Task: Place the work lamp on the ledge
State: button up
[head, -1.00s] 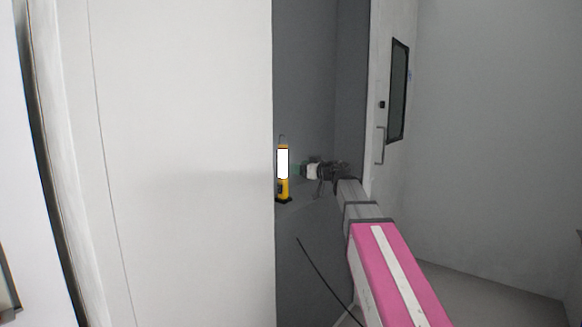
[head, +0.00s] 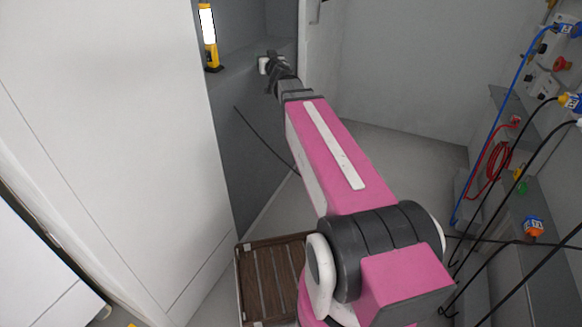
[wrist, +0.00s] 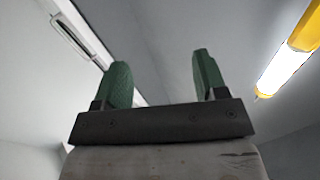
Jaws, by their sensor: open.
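The work lamp (head: 208,38) is yellow with a lit white panel and a dark base. It stands upright on the grey ledge (head: 235,70) in the wall recess, near the recess's left edge. In the wrist view the lamp (wrist: 290,58) shows at the upper right, outside the fingers. My gripper (head: 264,64) is to the right of the lamp and apart from it. In the wrist view its two green fingers (wrist: 160,80) are spread with nothing between them. The fingertips are hard to make out in the head view.
A white panel (head: 110,120) borders the recess on the left. A black cable (head: 262,137) hangs below the ledge. A brown slatted crate (head: 272,280) is on the floor beside my base. Sockets, shelves and blue, red (head: 497,170) and black cables crowd the right wall.

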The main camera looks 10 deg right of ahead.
jog(key=s+d+f+m+g+h, duration=0.1)
jog(key=s+d+f+g+h, duration=0.15)
jog(key=f, duration=0.45)
jog(key=s+d+f+m+g+h, duration=0.2)
jog(key=s+f+g, duration=0.15)
jog(key=f, duration=0.35)
jog(key=s+d+f+m+g+h, duration=0.1)
jog(key=s+d+f+g+h, duration=0.2)
jog(key=f, duration=0.4)
jog(key=s+a+f+n+g+y, duration=0.1)
jog(key=s+a+f+g+y, duration=0.1)
jog(key=s+f+g, duration=0.3)
jog(key=s+a+f+n+g+y, duration=0.2)
jog(key=s+f+g+y, duration=0.1)
jog(key=s+f, duration=0.8)
jog(key=s+g, duration=0.1)
jog(key=s, duration=0.3)
jog(key=shift+s+a+g, duration=0.35)
jog(key=shift+g, duration=0.05)
jog(key=shift+f, duration=0.1)
